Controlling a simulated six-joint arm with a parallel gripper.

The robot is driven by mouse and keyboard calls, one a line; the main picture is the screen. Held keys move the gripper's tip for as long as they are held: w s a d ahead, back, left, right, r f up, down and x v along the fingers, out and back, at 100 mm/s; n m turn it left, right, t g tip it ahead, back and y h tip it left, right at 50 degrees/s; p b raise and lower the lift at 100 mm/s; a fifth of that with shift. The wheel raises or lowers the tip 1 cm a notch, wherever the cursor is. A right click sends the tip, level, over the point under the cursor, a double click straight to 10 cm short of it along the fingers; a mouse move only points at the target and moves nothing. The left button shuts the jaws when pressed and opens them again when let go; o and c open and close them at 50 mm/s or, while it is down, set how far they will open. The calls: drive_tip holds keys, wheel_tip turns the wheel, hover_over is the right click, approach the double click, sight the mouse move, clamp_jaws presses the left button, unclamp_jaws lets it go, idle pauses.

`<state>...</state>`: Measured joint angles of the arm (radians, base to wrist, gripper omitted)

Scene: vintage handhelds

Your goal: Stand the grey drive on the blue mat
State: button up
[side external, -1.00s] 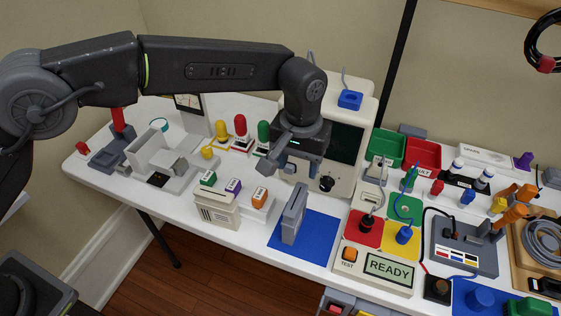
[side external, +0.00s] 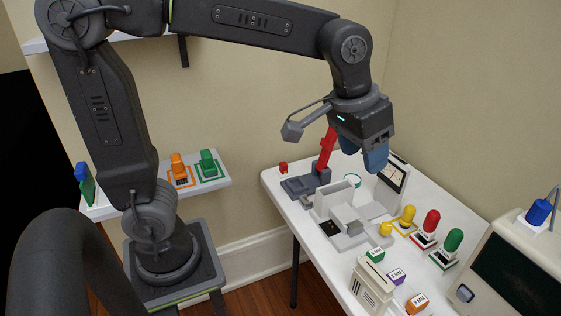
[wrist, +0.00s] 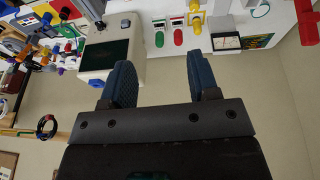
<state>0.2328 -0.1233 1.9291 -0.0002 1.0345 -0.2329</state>
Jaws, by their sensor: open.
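The white table (side external: 284,206) carries a grey fixture (side external: 345,222), a beige cartridge holder (side external: 371,288), yellow, red (side external: 431,222) and green (side external: 452,241) pegs, and a beige monitor (side external: 520,270) at right. A small shelf (side external: 215,185) is at left. The air around my gripper is clear.

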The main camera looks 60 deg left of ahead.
drive_tip(key=s+a+f+t, duration=0.1)
drive_tip(key=s+a+f, duration=0.1)
drive_tip(key=s+a, duration=0.2)
drive_tip(key=s+a+f+t, duration=0.1)
drive_tip(key=s+a, duration=0.3)
drive_tip(key=s, duration=0.5)
drive_tip(key=shift+s+f+y, duration=0.2)
drive_tip(key=shift+f+y, duration=0.2)
